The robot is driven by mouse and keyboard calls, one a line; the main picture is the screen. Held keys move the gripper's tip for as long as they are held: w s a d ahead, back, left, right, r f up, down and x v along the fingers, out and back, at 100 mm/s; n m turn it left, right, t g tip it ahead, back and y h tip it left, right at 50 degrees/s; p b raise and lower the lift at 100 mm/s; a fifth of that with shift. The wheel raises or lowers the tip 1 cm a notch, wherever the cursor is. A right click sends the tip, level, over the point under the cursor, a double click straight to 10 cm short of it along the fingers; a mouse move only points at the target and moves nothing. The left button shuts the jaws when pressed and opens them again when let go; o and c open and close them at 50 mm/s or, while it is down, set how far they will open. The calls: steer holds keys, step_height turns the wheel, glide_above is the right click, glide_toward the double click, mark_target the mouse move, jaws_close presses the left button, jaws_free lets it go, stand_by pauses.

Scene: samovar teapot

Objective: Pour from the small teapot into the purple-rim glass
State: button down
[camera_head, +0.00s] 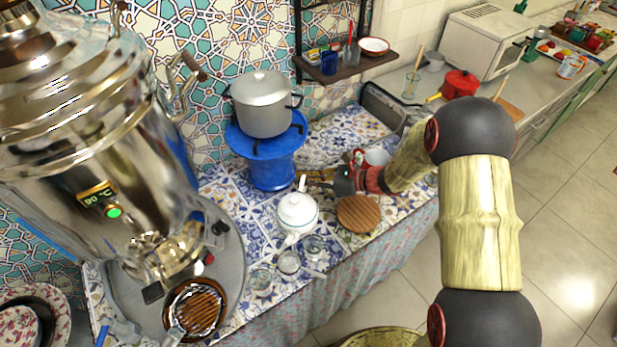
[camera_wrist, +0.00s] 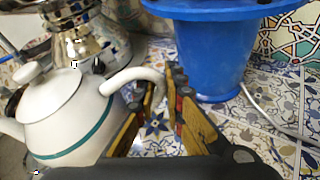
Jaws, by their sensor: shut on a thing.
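The small white teapot (camera_head: 297,213) is over the tiled counter in the middle of the head view, its spout toward the glasses. I cannot tell if it touches the counter. It fills the left of the wrist view (camera_wrist: 62,118), with a green-blue band. My gripper (camera_head: 318,180) reaches in from the right at its handle side. In the wrist view my gripper (camera_wrist: 164,90) is shut on the curved white handle (camera_wrist: 130,76). Several small clear glasses, such as the middle one (camera_head: 288,262), stand close in front of the teapot. Their rim colours are too small to tell apart.
A large metal samovar (camera_head: 115,150) stands at left on a grey tray. A blue stand (camera_head: 270,168) with a grey pot (camera_head: 262,105) is behind the teapot. A round wooden board (camera_head: 358,213) lies to the right. The counter's front edge is near the glasses.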

steer(key=shift+w, duration=0.1)
steer(key=shift+f+n+t+b, duration=0.25)
steer(key=shift+n+t+b, duration=0.35)
steer(key=shift+b, duration=1.8)
stand_by(0.3)
steer(key=shift+s+r+n+t+b, duration=0.15)
steer(key=shift+r+n+b, duration=0.2)
steer(key=shift+r, duration=0.5)
steer(key=shift+s+r+n+t+b, duration=0.15)
steer(key=shift+r+n+b, duration=0.25)
steer(key=shift+r, duration=0.5)
steer(key=shift+s+r+n+t+b, duration=0.1)
steer(key=shift+r+n+t+b, duration=0.2)
steer(key=shift+r, duration=0.55)
stand_by(2.6)
